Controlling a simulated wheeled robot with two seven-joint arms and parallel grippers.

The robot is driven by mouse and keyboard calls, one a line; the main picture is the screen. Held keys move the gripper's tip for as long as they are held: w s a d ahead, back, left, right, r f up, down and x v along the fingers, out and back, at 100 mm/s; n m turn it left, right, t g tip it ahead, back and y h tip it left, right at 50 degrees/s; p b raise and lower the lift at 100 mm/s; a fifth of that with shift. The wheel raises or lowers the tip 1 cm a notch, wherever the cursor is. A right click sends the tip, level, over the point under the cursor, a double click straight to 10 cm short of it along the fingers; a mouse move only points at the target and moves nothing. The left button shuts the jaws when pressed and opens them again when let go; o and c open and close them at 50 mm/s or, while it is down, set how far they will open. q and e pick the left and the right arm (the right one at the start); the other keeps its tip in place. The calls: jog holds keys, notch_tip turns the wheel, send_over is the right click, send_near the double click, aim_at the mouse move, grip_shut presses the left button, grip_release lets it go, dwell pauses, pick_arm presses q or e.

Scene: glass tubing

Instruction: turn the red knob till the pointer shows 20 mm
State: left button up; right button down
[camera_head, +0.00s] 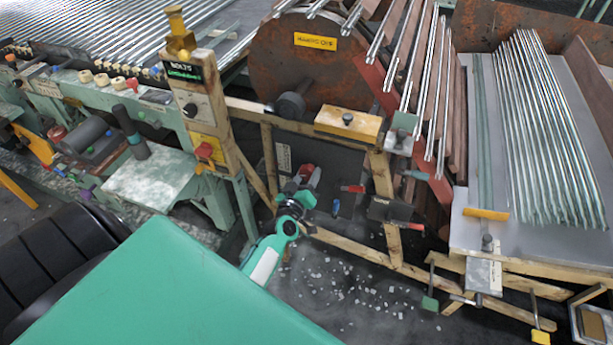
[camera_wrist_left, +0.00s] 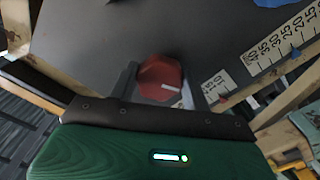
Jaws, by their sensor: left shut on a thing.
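The red knob (camera_wrist_left: 160,78) with a white line on its face sits on a dark grey panel in the left wrist view. The two fingers of my left gripper (camera_wrist_left: 160,88) lie on either side of it, shut on it. In the head view, my left gripper (camera_head: 300,190) is low in the middle, with red showing by its tip. Another numbered piece (camera_wrist_left: 217,85) is closer to the knob, partly hidden. I cannot tell which number the pointer shows. My right gripper is not in view.
A wooden frame (camera_head: 270,150) stands around the gripper. A large rust-brown disc (camera_head: 300,75) is behind it. Glass rods (camera_head: 535,125) lie on a grey table (camera_head: 585,125) at the right. A green bench (camera_head: 150,185) stands at left. White fragments litter the floor.

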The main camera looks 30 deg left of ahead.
pick_arm(q)
jog(key=n, duration=0.3)
jog(key=shift+n, duration=0.3)
jog(key=n, duration=0.3)
jog(key=shift+n, duration=1.3)
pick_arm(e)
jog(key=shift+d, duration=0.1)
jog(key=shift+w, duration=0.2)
